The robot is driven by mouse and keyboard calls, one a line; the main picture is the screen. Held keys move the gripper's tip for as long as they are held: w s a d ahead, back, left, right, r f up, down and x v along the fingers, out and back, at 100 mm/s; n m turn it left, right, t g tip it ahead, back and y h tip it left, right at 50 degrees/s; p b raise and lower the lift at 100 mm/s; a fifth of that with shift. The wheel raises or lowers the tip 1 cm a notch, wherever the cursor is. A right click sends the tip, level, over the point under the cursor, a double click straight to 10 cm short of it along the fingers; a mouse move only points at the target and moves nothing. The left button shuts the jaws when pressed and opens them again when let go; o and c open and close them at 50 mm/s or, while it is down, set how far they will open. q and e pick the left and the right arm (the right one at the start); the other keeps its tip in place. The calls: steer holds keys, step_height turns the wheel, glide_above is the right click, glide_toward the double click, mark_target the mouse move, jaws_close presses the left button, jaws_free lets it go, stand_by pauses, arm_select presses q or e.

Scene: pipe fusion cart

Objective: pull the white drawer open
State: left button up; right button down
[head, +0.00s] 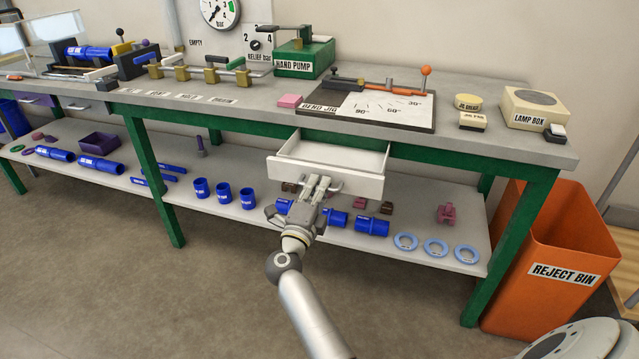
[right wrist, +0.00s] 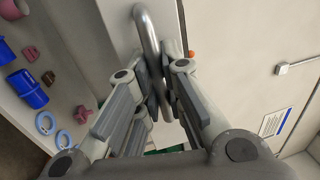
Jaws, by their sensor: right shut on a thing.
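The white drawer (head: 355,178) under the bench top stands pulled partly out, and its inside looks empty. My right gripper (head: 319,186) is at the drawer's front face, shut on the drawer's handle. In the right wrist view the grey bar handle (right wrist: 148,35) runs between the fingers of the right gripper (right wrist: 160,90). The handle is partly hidden behind the fingers in the head view. My left gripper is not in view.
The bench top (head: 470,145) above carries the bend jig (head: 375,108) and a lamp box (head: 535,107). Blue pipe pieces and rings lie on the lower shelf (head: 270,232). An orange reject bin (head: 555,250) stands at the right. The floor in front is clear.

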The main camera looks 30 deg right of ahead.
steer(key=c, duration=1.5)
jaws_free()
